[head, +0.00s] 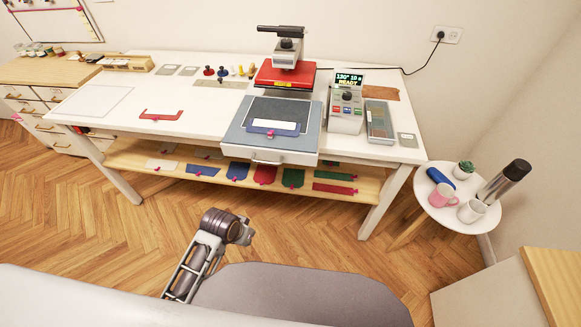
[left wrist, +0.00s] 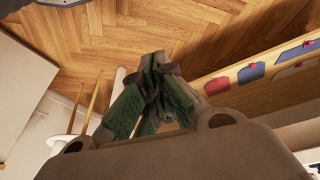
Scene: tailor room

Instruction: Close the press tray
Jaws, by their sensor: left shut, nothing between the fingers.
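The heat press (head: 287,72) with its red plate stands on the white worktable. Its grey press tray (head: 298,157) is pulled out towards me, with a handle at the front. A blue piece with a white patch (head: 273,127) and a pink tag lies on the tray's dark pad. In the left wrist view my left gripper (left wrist: 157,72) is shut and empty, its green pads together, above the floor beside the table's lower shelf. In the head view part of my arm shows at the bottom, below and apart from the tray. My right gripper is not visible.
The lower shelf (head: 130,157) holds several coloured pieces, which show in both views. A control box (head: 347,108) reading READY stands right of the press. A round side table (head: 430,207) with mugs and a flask stands at right. The floor before the worktable is clear.

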